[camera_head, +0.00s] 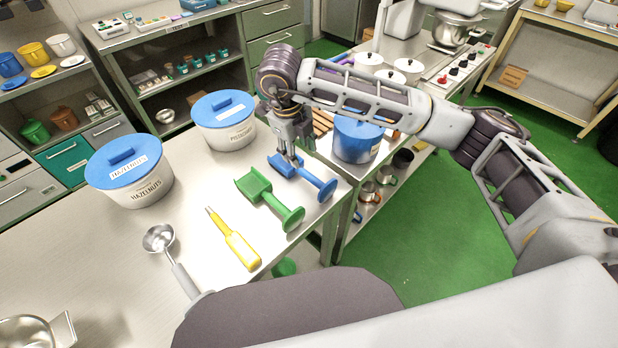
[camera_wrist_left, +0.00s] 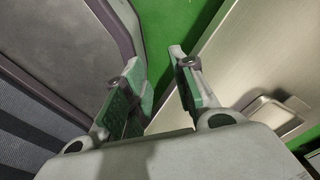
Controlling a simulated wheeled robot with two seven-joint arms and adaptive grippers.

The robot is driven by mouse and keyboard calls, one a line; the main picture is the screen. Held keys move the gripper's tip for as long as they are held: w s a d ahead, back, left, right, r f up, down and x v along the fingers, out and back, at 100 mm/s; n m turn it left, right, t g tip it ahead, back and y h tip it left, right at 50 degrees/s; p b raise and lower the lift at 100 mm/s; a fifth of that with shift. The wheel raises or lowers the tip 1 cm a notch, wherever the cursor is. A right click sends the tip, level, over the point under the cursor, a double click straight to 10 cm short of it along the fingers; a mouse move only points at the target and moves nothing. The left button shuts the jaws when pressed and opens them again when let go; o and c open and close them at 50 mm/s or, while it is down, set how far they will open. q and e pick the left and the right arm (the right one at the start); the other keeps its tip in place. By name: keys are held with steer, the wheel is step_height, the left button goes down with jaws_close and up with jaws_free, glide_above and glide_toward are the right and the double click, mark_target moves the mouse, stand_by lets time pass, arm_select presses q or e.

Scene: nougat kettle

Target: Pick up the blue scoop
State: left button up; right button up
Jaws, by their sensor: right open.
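The blue scoop (camera_head: 316,181) lies on the steel table (camera_head: 330,205) near its right edge, with its handle toward the lower right. My right gripper (camera_head: 293,156) points down at the scoop's upper left part, open. Its fingers overlap the scoop in the view, and I cannot tell whether they touch it. My left gripper (camera_wrist_left: 158,62) shows only in the left wrist view, open and empty, with green floor and a table edge behind it.
A green scoop (camera_head: 266,203) and a yellow-handled tool (camera_head: 236,243) lie left of the blue scoop. Lidded tubs stand behind: hazelnuts (camera_head: 138,190) and another white tub (camera_head: 225,132). A blue-lidded pot (camera_head: 356,140) stands right of the gripper. A metal ladle (camera_head: 160,239) lies at left.

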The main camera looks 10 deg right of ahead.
mark_target(307, 173)
steer(key=shift+m, duration=0.3)
steer(key=f, duration=0.2)
steer(key=d+f, duration=0.1)
steer(key=f, duration=0.4)
steer(key=shift+w+d+f+p, duration=0.25)
steer(key=shift+w+d+p, duration=0.1)
steer(key=shift+f, duration=0.4)
steer(key=shift+w+d+f, duration=0.1)
steer(key=shift+f, duration=0.25)
steer(key=f, duration=0.2)
steer(key=f+p, duration=0.1)
steer(key=shift+w+d+f, duration=0.2)
steer(key=shift+w+d, duration=0.1)
steer(key=shift+w, duration=0.1)
steer(key=shift+d+f, duration=0.1)
steer(key=shift+f, duration=0.45)
arm_select(q)
steer(key=shift+s+d+r, duration=0.6)
steer(key=shift+d+r, duration=0.3)
steer(key=shift+d, duration=0.05)
